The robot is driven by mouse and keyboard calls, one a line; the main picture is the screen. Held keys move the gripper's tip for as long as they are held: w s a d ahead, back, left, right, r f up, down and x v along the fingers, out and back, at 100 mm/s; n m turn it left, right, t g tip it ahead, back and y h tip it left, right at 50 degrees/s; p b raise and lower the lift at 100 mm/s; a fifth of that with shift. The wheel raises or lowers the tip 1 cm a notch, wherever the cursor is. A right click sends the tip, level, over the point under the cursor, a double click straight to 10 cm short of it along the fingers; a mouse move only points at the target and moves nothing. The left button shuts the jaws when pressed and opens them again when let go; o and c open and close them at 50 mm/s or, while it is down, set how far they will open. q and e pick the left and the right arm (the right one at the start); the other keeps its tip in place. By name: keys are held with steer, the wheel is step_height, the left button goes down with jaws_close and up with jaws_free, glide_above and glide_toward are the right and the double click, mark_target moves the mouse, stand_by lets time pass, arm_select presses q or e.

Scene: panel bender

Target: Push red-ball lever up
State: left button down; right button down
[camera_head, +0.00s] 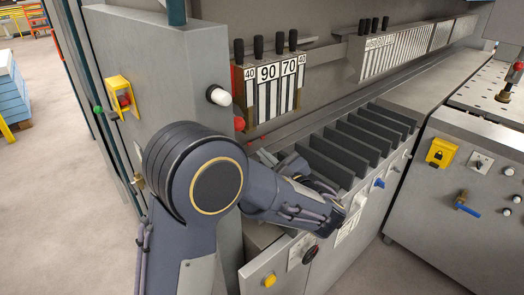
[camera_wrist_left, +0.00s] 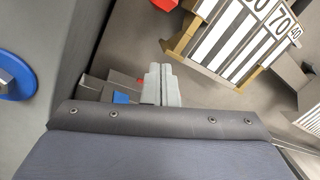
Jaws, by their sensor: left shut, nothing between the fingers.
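The red ball (camera_head: 238,124) shows at the machine's side column, just below a white ball knob and left of the numbered tool block. In the left wrist view a red piece (camera_wrist_left: 165,4), probably the same ball, is cut by the top edge. Its lever arm is mostly hidden. My left gripper (camera_wrist_left: 162,84) is shut and empty, its fingertips apart from the red piece and below it in that picture. In the head view the left forearm reaches right across the machine front, and the gripper is partly hidden behind it. My right gripper is not in view.
A numbered tool block (camera_head: 272,88) hangs beside the red ball, close to the left hand. A white ball knob (camera_head: 219,96) sits above it. Dark upright plates (camera_head: 345,145) stand to the right. A right-hand cabinet (camera_head: 465,190) carries a yellow lock box. Open floor lies left.

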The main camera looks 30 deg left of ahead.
arm_select(q)
steer(key=w+a+r+p, duration=0.2)
steer(key=a+r+p, duration=0.1)
steer(key=a, duration=0.3)
steer(key=shift+a+r, duration=0.15)
steer(key=shift+r, duration=0.2)
steer(key=shift+s, duration=0.1)
steer(key=shift+r, duration=0.1)
